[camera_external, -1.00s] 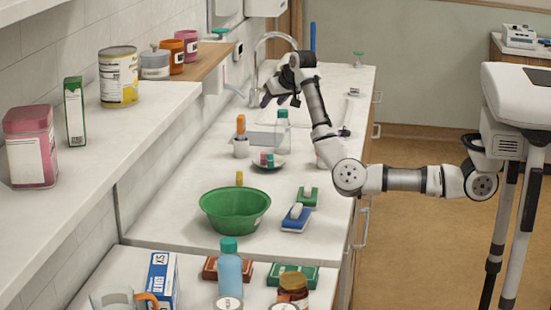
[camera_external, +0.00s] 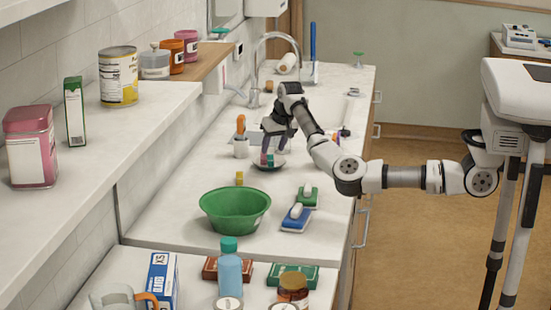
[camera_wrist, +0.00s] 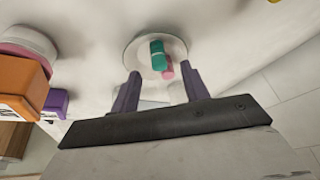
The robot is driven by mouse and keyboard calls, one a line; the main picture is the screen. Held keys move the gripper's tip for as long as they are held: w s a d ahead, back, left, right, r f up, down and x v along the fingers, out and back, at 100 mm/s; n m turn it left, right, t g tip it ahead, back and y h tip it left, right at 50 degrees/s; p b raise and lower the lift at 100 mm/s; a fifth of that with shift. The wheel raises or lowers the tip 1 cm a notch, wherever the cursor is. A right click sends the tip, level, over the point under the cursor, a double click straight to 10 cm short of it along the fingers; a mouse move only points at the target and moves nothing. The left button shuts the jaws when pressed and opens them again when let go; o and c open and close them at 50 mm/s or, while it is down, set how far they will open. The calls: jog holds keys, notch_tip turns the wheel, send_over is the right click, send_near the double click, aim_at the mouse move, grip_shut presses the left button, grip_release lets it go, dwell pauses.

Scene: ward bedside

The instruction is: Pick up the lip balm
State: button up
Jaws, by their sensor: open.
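A small white dish (camera_wrist: 131,50) on the counter holds a teal piece (camera_wrist: 157,55) and a pink piece (camera_wrist: 168,69) lying against each other. I cannot tell whether they are one lip balm or two items. The dish (camera_external: 257,165) also shows in the external view, partly behind my gripper. My gripper (camera_external: 275,146) points down, just above the dish. In the wrist view its two purple-grey fingers are apart, with the teal and pink pieces showing between and beyond the tips. Nothing is held.
The sink and faucet (camera_external: 272,40) are behind. A shelf runs along the left.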

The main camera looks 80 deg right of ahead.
aim_at(271, 161)
jog(key=shift+d+p+x, duration=0.15)
jog(key=shift+p+x, duration=0.1)
jog(key=shift+x, duration=0.7)
jog(key=shift+d+p+x, duration=0.1)
jog(key=shift+p+x, duration=0.15)
jog(key=shift+x, duration=0.75)
jog(key=shift+r, duration=0.15)
grip_shut()
